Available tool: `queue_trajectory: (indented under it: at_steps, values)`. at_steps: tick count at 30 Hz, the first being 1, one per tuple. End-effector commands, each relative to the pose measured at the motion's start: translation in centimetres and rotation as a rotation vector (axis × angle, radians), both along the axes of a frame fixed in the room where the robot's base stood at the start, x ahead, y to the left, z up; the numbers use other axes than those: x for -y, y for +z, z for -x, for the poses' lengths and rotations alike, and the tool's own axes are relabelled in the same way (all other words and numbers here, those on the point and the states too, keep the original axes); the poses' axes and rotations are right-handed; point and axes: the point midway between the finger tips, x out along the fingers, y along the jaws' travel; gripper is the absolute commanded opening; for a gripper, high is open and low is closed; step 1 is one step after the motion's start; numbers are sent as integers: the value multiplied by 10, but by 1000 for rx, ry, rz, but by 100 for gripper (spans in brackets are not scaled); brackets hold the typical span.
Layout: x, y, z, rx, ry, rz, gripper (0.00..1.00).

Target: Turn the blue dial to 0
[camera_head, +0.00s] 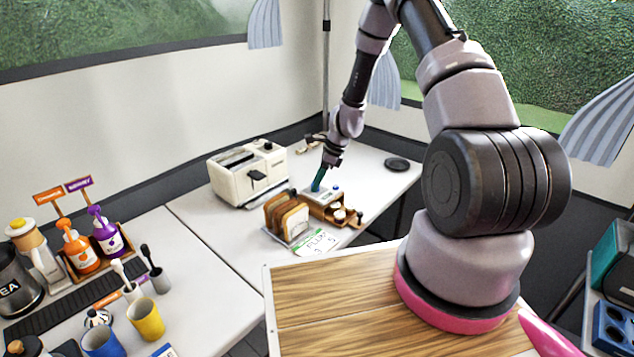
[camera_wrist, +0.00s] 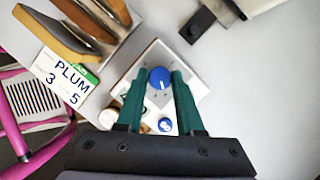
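The blue dial (camera_wrist: 159,78) sits on a pale panel (camera_wrist: 127,82) in the wrist view. A short white mark on it points toward the bottom of that view. My gripper (camera_wrist: 159,74) has its two green fingers apart, one on each side of the dial; I cannot tell whether they touch it. In the head view my gripper (camera_head: 316,188) reaches down to the panel from above, and its fingers largely hide the dial. A smaller blue-and-white round piece (camera_wrist: 165,125) lies between the fingers nearer the palm. No number scale is readable around the dial.
A cream toaster (camera_head: 247,172) stands behind to the left. A black disc (camera_head: 397,164) lies to the right. The white table right of the panel is mostly clear.

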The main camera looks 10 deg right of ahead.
Motion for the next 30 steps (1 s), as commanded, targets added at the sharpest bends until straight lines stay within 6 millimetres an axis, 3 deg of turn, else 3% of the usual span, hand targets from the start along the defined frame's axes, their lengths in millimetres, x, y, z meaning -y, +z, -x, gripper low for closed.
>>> queue_trajectory:
  at_steps: [2, 14, 30]
  values:
    - [0, 0, 0, 1, 0, 0, 0]
    - [0, 0, -1, 1, 60, 1, 0]
    - [0, 0, -4, 0, 500, 1, 0]
